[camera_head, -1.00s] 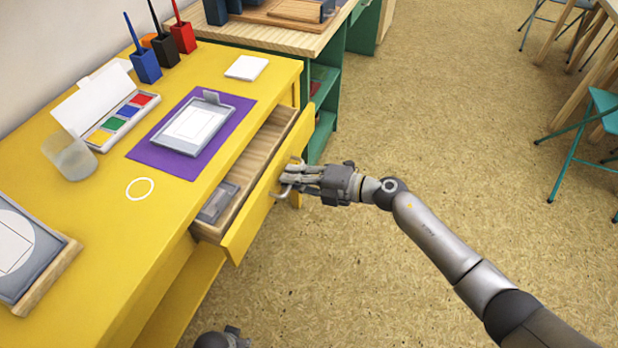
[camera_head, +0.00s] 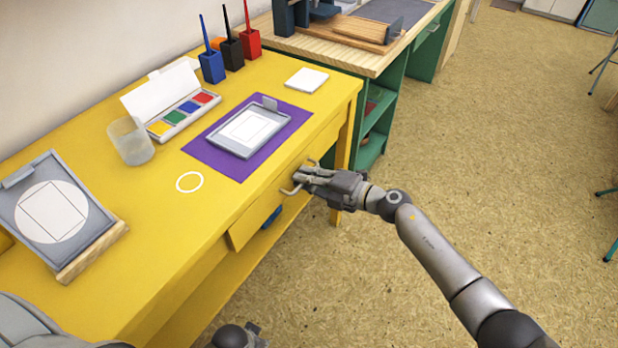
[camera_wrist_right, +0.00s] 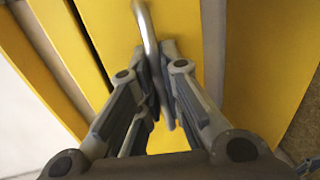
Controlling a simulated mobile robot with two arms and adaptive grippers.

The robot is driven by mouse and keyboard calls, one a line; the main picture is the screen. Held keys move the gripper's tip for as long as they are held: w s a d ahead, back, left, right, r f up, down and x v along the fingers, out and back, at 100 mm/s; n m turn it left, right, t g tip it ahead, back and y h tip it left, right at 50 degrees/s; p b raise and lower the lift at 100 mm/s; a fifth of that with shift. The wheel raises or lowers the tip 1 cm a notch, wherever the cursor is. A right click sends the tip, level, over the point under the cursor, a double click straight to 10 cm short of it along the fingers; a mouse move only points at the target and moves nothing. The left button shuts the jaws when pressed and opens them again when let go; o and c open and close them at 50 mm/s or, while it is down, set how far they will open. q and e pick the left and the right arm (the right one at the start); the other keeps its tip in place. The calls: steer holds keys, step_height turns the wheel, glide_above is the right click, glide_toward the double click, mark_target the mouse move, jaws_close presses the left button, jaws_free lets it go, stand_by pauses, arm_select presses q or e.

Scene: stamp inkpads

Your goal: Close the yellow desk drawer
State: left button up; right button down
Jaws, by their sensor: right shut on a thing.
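The yellow desk drawer (camera_head: 262,207) is pushed in until its inside no longer shows in the head view. Its front still appears to stand slightly proud of the desk at its left end. My right gripper (camera_head: 300,182) is shut on the metal drawer handle (camera_head: 287,191). In the right wrist view, the fingers (camera_wrist_right: 160,100) close around the curved handle (camera_wrist_right: 147,30), with the yellow drawer front behind it. My left gripper (camera_head: 240,336) is only partly in view at the bottom edge; its fingers cannot be made out.
The yellow desk (camera_head: 160,215) holds a paint box (camera_head: 180,108), a clear cup (camera_head: 131,142), a purple mat (camera_head: 212,158) with a grey inkpad (camera_head: 248,130), and a tilted grey pad (camera_head: 60,215). A green-sided bench (camera_head: 392,105) stands beyond.

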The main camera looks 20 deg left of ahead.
steer(key=c, duration=1.8)
jaws_free()
steer(key=shift+a, duration=0.25)
steer(key=shift+c, duration=0.2)
steer(key=shift+d+r, duration=0.1)
steer(key=shift+d, duration=0.05)
steer(key=shift+d, duration=0.25)
steer(key=v, duration=1.1)
steer(key=shift+s+d, duration=0.15)
